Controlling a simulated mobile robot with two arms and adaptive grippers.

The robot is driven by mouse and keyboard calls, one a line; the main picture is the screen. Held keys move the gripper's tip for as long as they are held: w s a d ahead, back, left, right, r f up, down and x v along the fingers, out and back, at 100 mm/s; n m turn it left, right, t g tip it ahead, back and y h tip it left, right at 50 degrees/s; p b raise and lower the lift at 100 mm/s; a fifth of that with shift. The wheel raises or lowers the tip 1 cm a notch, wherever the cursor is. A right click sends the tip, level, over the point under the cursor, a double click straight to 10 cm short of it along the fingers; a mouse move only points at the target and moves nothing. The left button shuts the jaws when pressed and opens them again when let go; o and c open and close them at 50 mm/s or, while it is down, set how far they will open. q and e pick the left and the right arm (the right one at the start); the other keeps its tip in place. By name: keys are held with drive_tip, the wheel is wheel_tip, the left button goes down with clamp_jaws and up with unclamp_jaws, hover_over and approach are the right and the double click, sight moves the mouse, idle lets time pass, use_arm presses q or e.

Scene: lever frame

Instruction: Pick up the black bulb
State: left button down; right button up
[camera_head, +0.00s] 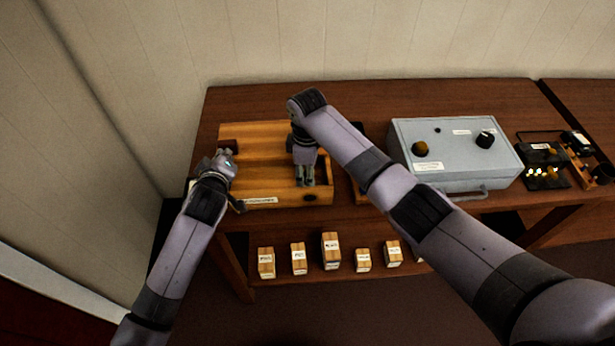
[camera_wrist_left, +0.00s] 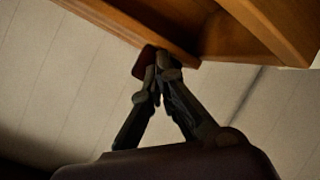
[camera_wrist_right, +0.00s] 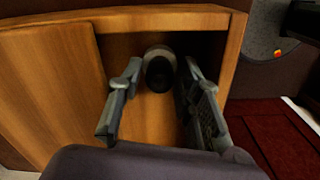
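The black bulb (camera_wrist_right: 160,72) shows in the right wrist view as a round black thing with a pale rim, inside a compartment of the wooden frame (camera_wrist_right: 60,85). My right gripper (camera_wrist_right: 155,85) is open, with one finger on each side of the bulb in that view; contact is not visible. In the head view the right gripper (camera_head: 306,183) points down into the right part of the wooden frame (camera_head: 262,190), and the bulb is not clear there. My left gripper (camera_wrist_left: 158,68) has its fingertips together beside a dark red block (camera_wrist_left: 142,62) at the frame's edge.
A grey box (camera_head: 455,155) with knobs and a front handle stands to the right on the table (camera_head: 350,93). Black devices (camera_head: 542,165) sit further right. Several small labelled boxes (camera_head: 331,250) stand on the lower shelf. The wall is close behind and left.

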drive_tip(key=shift+c, duration=0.3)
drive_tip(key=c, duration=0.6)
wheel_tip(320, 180, up, 15)
drive_tip(key=shift+r, duration=0.1)
idle(0.4)
